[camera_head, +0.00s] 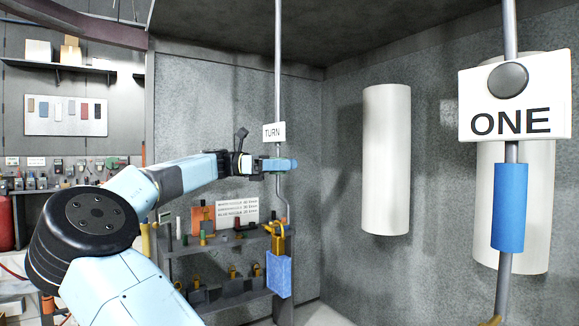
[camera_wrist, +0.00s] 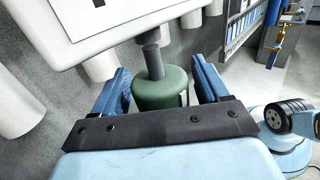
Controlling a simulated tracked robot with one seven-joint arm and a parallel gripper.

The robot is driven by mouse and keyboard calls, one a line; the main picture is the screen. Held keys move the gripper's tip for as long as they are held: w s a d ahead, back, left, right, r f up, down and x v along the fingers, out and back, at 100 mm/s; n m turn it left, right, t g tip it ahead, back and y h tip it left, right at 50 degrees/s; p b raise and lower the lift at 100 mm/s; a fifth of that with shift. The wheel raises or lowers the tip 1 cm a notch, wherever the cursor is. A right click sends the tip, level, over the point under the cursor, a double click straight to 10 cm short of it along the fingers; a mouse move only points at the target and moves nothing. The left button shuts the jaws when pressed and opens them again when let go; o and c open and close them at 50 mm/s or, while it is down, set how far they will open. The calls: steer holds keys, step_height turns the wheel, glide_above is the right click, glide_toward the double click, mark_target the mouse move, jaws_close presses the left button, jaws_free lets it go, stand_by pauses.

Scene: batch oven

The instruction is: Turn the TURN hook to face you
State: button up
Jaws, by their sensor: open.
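The TURN hook is a thin grey rod (camera_head: 278,60) hanging from the ceiling, with a white TURN sign (camera_head: 273,132) and a bent lower end. A gold clasp and blue block (camera_head: 279,276) appear at its lower end. My gripper (camera_head: 281,165) is at the rod just below the sign. In the wrist view my gripper (camera_wrist: 163,82) is open, its two blue fingers on either side of a green cylindrical grip (camera_wrist: 160,93) on the rod. The fingers are close to the grip; whether they touch it is unclear. The white sign (camera_wrist: 110,22) fills the upper left there.
A second rod at right carries a ONE sign (camera_head: 514,97) and a blue grip (camera_head: 509,207). White cylinders (camera_head: 387,160) stand out from the grey wall. A shelf rack (camera_head: 225,244) with small items is below my arm. A red cylinder (camera_head: 6,222) stands far left.

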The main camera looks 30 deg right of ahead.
steer(key=v, duration=1.4)
steer(key=shift+d, duration=0.1)
